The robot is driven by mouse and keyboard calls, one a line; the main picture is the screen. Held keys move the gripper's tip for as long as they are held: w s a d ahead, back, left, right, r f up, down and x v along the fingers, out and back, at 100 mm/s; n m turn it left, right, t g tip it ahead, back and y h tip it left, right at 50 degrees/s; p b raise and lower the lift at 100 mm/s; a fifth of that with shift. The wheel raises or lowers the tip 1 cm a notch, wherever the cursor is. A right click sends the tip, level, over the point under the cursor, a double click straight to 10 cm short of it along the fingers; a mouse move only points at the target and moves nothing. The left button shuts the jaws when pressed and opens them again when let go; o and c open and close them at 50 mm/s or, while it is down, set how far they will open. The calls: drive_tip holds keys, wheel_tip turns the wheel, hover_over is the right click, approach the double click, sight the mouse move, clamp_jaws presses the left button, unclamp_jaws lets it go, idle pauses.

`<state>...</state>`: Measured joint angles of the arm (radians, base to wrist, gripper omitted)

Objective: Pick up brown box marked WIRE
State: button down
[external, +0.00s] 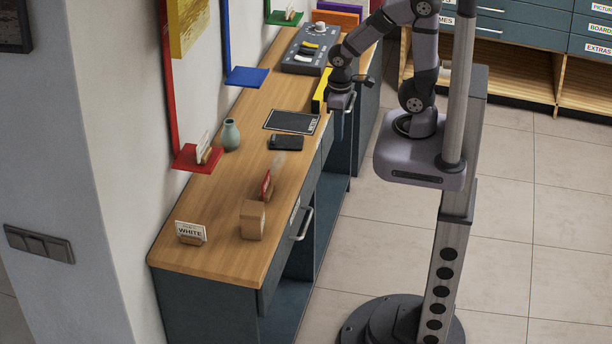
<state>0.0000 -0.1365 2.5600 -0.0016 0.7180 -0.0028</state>
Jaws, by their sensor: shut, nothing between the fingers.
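A small brown box (253,221) stands on the wooden counter (228,252) near its front end, close to the right edge. No WIRE marking can be read on the faces that show. My gripper (346,108) hangs over the right edge of the counter, farther back, beside the black tablet-like panel. It is shut and empty, well apart from the brown box. Its fingertips are small and partly dark in this view.
A red card in a holder (266,186) stands just behind the box, and a card reading WHITE (191,232) to its left. A phone (286,142), a panel (291,122), a vase (231,134) and a yellow item (322,90) are farther back. Red shelf (186,160) juts from the wall.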

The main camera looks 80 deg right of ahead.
drive_tip(key=c, duration=0.8)
unclamp_jaws()
drive_tip(key=shift+o, duration=0.2)
drive_tip(key=shift+r, duration=0.15)
